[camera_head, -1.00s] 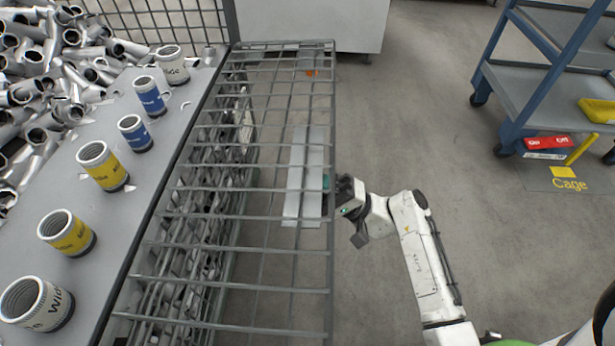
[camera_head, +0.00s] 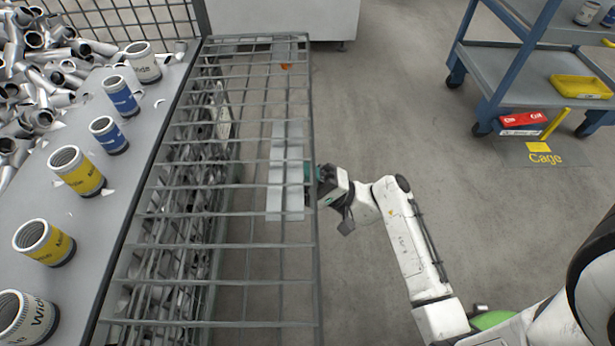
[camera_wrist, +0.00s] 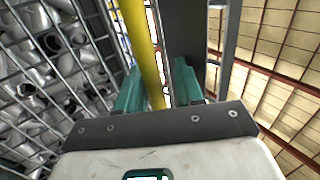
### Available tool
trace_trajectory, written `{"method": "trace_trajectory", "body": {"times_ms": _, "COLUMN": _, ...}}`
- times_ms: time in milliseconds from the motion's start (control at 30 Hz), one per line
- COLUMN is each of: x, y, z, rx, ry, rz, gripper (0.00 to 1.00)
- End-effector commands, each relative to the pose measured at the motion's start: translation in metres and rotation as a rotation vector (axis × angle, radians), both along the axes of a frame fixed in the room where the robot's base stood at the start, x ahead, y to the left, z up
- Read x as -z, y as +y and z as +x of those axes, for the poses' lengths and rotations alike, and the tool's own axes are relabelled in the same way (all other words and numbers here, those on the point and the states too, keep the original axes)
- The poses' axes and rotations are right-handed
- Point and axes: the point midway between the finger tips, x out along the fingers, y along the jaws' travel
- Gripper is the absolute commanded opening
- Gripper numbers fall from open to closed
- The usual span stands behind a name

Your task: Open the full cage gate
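The cage gate (camera_head: 246,241) is a grey wire-mesh panel, seen from above in the head view, running along the right side of the grey shelf. A light grey plate (camera_head: 286,185) shows at its right part, partly behind the wires. My gripper (camera_head: 308,172) is at the gate's right edge beside this plate. In the wrist view, the two teal fingers of my gripper (camera_wrist: 158,88) stand apart. A yellow bar (camera_wrist: 143,45) passes between or behind them; I cannot tell whether they touch it. Wire mesh (camera_wrist: 75,75) fills the left of that view.
Labelled fittings, such as a yellow-banded one (camera_head: 78,172), stand on the grey shelf (camera_head: 95,228) at left. Loose metal fittings (camera_head: 40,85) are piled behind. A blue trolley (camera_head: 500,75) stands at upper right. Bare floor (camera_head: 400,100) lies between gate and trolley.

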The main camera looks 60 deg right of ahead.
Motion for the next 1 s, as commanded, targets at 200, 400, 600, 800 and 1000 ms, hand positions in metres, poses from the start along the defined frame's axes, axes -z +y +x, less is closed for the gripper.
{"method": "trace_trajectory", "body": {"times_ms": 200, "x": 0.019, "y": -0.021, "z": -0.026, "rx": 0.010, "ry": -0.002, "rz": 0.003, "gripper": 0.42}}
{"method": "trace_trajectory", "body": {"times_ms": 400, "x": 0.042, "y": -0.038, "z": -0.050, "rx": 0.008, "ry": 0.000, "rz": 0.002, "gripper": 0.42}}
{"method": "trace_trajectory", "body": {"times_ms": 600, "x": 0.057, "y": -0.048, "z": -0.065, "rx": 0.007, "ry": 0.002, "rz": 0.001, "gripper": 0.42}}
{"method": "trace_trajectory", "body": {"times_ms": 800, "x": 0.061, "y": -0.050, "z": -0.069, "rx": 0.004, "ry": 0.002, "rz": 0.001, "gripper": 0.42}}
{"method": "trace_trajectory", "body": {"times_ms": 1000, "x": 0.061, "y": -0.050, "z": -0.069, "rx": 0.004, "ry": 0.003, "rz": 0.000, "gripper": 0.42}}
